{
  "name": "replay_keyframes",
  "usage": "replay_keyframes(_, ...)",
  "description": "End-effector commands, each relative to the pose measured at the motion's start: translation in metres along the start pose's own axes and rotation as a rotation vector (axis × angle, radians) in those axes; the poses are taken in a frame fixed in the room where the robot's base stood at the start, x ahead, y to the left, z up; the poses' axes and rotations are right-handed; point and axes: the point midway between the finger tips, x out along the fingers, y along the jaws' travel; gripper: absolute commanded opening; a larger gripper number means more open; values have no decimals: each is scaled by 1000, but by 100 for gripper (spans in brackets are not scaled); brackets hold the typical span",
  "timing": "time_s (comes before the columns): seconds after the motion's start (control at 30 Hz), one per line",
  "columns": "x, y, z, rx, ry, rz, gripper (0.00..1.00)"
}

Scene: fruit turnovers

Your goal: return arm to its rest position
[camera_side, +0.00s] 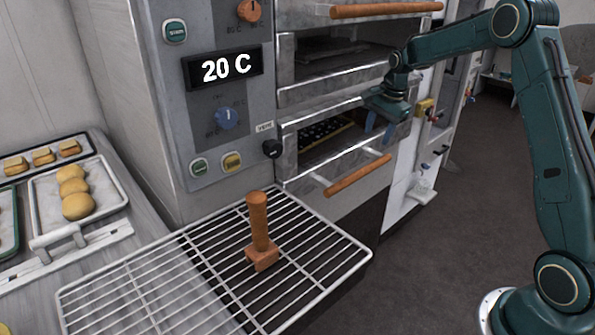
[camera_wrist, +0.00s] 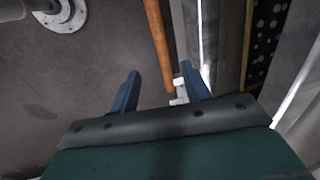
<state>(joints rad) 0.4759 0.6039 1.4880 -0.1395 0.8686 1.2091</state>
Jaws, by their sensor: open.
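My gripper (camera_side: 380,128) is in front of the oven, just above the lower door's wooden handle (camera_side: 358,175). Its two blue fingers point down, spread apart, with nothing held between them. In the wrist view my gripper (camera_wrist: 160,72) also shows its fingers apart. The wooden handle (camera_wrist: 158,45) and a white bracket at its end appear between and beyond them there. I cannot tell from these views whether a finger touches the handle.
The lower oven chamber stands open with a dark perforated tray (camera_side: 325,132) inside. A wire rack (camera_side: 180,285) in front holds an upright brown wooden tool (camera_side: 258,225). Trays with bread rolls (camera_side: 75,190) lie at the left. Dark floor (camera_side: 455,230) is clear at the right.

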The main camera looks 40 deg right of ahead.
Motion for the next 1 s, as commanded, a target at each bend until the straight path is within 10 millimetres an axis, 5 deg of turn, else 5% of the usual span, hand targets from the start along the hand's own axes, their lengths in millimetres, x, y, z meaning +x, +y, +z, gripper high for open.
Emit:
replay_keyframes(0.37,-16,2,13,-54,5,-10,47)
replay_keyframes(0.67,-71,20,59,-267,26,-44,47)
replay_keyframes(1.0,-132,64,118,-565,59,-88,47)
